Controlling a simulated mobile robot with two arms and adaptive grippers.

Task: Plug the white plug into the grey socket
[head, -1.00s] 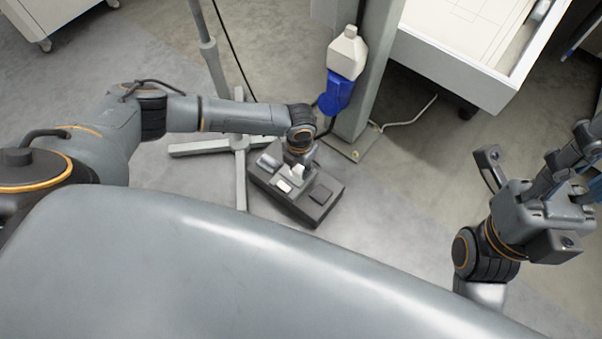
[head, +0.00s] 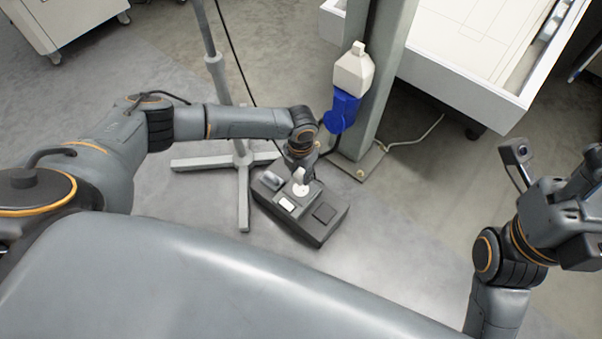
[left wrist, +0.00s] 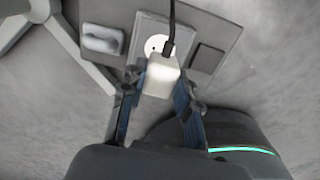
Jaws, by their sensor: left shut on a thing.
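The white plug (left wrist: 160,78) is between the blue-padded fingers of my left gripper (left wrist: 158,100), with a black cord running from it. In the head view, my left gripper (head: 300,168) points down over a dark grey box, and the plug (head: 300,176) shows under it. The grey socket (left wrist: 138,42) has a white round face with a hole showing. The plug covers part of that face in the wrist view, and I cannot tell whether they touch. In the head view, the socket's white face (head: 301,191) shows just below the plug. My right gripper (head: 575,190) is at the right edge, partly cut off.
The dark grey box (head: 318,232) also carries a light switch-like block (left wrist: 101,39) and a dark square plate (left wrist: 207,59). A stand with crossed feet (head: 243,180) is left of it.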

